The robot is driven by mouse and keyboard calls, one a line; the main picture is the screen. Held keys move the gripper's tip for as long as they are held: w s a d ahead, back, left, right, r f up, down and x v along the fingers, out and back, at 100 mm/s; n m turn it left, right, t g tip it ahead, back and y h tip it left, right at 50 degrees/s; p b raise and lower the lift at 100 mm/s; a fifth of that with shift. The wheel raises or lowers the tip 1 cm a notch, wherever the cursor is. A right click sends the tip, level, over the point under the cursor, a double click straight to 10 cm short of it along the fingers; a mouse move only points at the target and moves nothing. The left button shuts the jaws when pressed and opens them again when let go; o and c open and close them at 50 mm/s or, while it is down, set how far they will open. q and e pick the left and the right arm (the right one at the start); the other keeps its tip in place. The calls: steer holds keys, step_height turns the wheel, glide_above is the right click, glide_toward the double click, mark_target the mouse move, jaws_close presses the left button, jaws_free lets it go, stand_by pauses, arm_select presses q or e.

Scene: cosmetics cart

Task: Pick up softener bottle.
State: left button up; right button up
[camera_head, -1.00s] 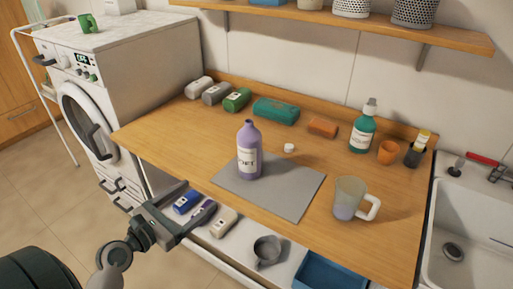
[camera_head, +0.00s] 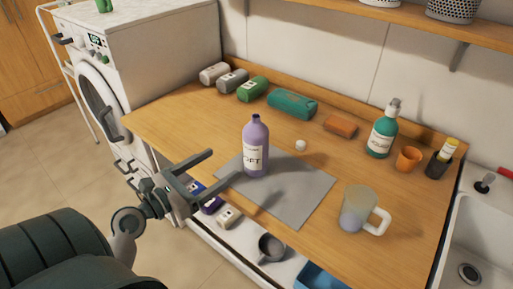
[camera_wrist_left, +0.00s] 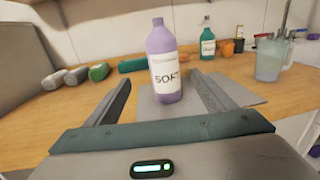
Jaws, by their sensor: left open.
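The softener bottle (camera_head: 255,146) is purple with a white label and stands upright on a grey mat (camera_head: 303,191) on the wooden counter. It has no cap on; a small white cap (camera_head: 300,146) lies behind it to the right. My left gripper (camera_head: 224,167) is open and empty, at the front left of the bottle, with its fingers pointing towards it. In the left wrist view the bottle (camera_wrist_left: 164,62) shows beyond and between the two fingers, apart from them. My right gripper is not in view.
A measuring jug (camera_head: 358,210) with pale liquid stands right of the mat. A green bottle (camera_head: 382,132), an orange cup (camera_head: 408,158) and several rolled or wrapped items line the back. A drawer (camera_head: 243,239) below the counter front holds a grey mug (camera_head: 272,247).

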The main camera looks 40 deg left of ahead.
mark_target(245, 148)
arm_select(q)
steer(key=w+p, duration=0.1)
steer(key=w, duration=0.2)
steer(key=w+d+p, duration=0.1)
steer(key=w, duration=0.3)
steer(key=w+d, duration=0.1)
steer(key=w, duration=0.2)
steer(key=shift+w+r+p, duration=0.15)
steer(key=shift+w+p, duration=0.15)
steer(key=shift+p, duration=0.1)
steer(key=shift+w+d, duration=0.15)
steer(key=shift+w, duration=0.55)
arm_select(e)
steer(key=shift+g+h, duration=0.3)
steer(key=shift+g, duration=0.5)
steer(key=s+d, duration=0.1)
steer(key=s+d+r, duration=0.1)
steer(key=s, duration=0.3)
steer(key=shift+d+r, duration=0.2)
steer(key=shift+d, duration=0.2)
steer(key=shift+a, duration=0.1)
